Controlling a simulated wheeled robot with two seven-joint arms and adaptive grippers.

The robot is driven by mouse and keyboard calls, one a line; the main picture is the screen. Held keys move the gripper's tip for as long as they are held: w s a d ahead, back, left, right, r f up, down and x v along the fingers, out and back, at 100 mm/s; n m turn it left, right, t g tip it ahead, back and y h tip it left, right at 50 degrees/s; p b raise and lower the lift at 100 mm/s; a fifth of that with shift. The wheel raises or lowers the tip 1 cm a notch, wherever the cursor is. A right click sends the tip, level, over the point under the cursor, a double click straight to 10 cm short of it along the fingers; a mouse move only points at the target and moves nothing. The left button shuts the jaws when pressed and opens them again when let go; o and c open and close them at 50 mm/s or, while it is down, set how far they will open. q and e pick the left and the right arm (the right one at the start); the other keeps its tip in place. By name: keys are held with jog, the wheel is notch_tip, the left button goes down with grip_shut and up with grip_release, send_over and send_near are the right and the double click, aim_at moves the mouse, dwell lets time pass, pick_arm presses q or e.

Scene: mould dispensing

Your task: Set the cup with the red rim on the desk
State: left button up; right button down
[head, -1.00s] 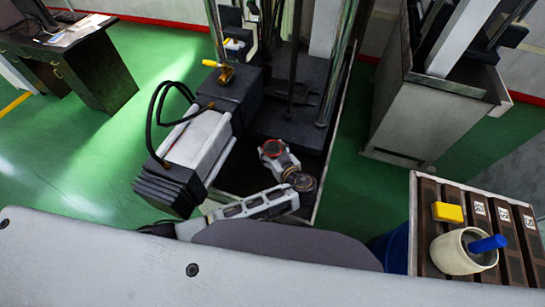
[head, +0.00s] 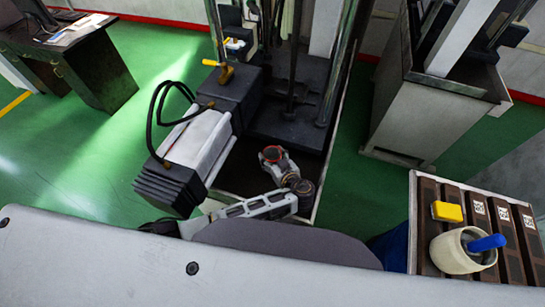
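A small round cup with a red rim (head: 271,154) shows from above, low in front of the dark machine base. My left gripper (head: 274,161) is around it at the end of my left arm, apparently shut on it; the fingers are small and partly hidden. The desk (head: 95,75) is at the far upper left, dark-sided, with papers, a keyboard and a monitor partly in view on top. The gripper and cup are well away from it. My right gripper is not in view.
A machine with a grey-white box (head: 195,140), black hoses and a yellow handle (head: 225,73) stands between the cup and the desk. At right, a slatted rack (head: 427,210) holds a yellow block (head: 447,212) and a cream pot (head: 455,255) with a blue handle. Green floor lies clear at left.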

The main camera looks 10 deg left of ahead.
pick_arm(q)
jog(key=o, duration=0.4)
jog(key=shift+r, duration=0.2)
jog(key=b+v, duration=0.1)
jog(key=v, duration=0.5)
jog(key=shift+s+d+f, duration=0.1)
jog(key=shift+d, duration=0.05)
jog(key=shift+s+d+r, duration=0.3)
jog(key=shift+s, duration=0.2)
